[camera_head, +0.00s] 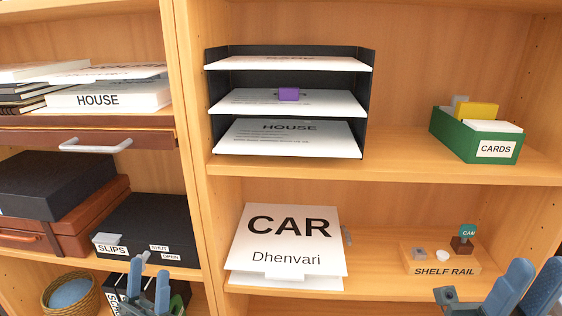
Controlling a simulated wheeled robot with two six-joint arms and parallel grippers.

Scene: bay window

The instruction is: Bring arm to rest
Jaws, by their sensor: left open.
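My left gripper (148,282) reaches up from the bottom edge, in front of the lower left shelf. Its two blue-grey fingers stand apart with nothing seen between them, below the black box (150,222) labelled SLIPS, SHUT and OPEN. My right gripper (522,290) shows at the bottom right corner, cut off by the frame. Its blue fingers are in front of the lower right shelf, near the wooden SHELF RAIL block (445,270). I cannot tell how wide they stand. I see nothing held in either gripper.
A wicker basket (90,298) is left of my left gripper. A vertical divider (190,150) separates the bays.

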